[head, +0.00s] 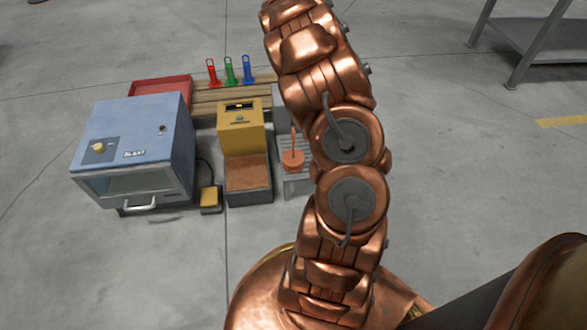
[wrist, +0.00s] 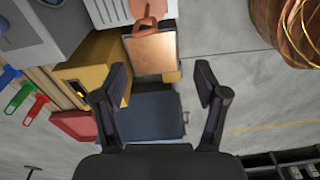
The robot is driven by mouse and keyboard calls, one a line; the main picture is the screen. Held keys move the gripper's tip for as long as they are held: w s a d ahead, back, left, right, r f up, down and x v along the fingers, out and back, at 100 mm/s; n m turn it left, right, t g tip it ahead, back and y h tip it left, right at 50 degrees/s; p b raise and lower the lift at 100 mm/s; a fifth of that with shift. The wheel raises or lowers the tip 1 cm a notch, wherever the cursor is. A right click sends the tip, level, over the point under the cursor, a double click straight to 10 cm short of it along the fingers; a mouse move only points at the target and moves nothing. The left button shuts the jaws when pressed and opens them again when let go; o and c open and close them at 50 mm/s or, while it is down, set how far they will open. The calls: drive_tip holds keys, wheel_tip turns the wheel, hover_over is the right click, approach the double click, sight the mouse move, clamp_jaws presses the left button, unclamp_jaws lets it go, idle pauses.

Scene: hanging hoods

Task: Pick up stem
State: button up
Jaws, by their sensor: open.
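An orange piece (head: 293,160) with a thin upright stem (head: 293,138) stands on a grey slatted stand, just left of my arm in the head view. In the wrist view an orange piece (wrist: 146,27) with a loop-like end shows at the top edge, partly cut off; I take it as the same piece. My gripper (wrist: 162,80) is open, with nothing between its fingers. The orange piece lies beyond the fingertips, apart from them. In the head view my gripper is out of the frame.
A blue cabinet (head: 137,140) and a yellow box (head: 240,127) with a brown-topped tray (head: 247,174) stand left of the stand. Red (head: 212,72), green (head: 229,71) and blue (head: 247,70) upright pieces stand behind on wooden slats. Open floor lies in front.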

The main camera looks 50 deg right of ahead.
drive_tip(key=shift+n, duration=0.6)
drive_tip(key=shift+w+d+f+b, duration=0.3)
drive_tip(key=shift+f+b, duration=0.55)
drive_tip(key=shift+f, duration=1.35)
drive_tip(key=shift+w+d+f+b, duration=0.2)
drive_tip(key=shift+f+b, duration=0.6)
drive_tip(key=shift+f, duration=1.35)
drive_tip(key=shift+w+d+f+b, duration=0.3)
drive_tip(key=shift+f+b, duration=0.55)
drive_tip(key=shift+f, duration=1.35)
drive_tip(key=shift+a, duration=0.1)
clamp_jaws()
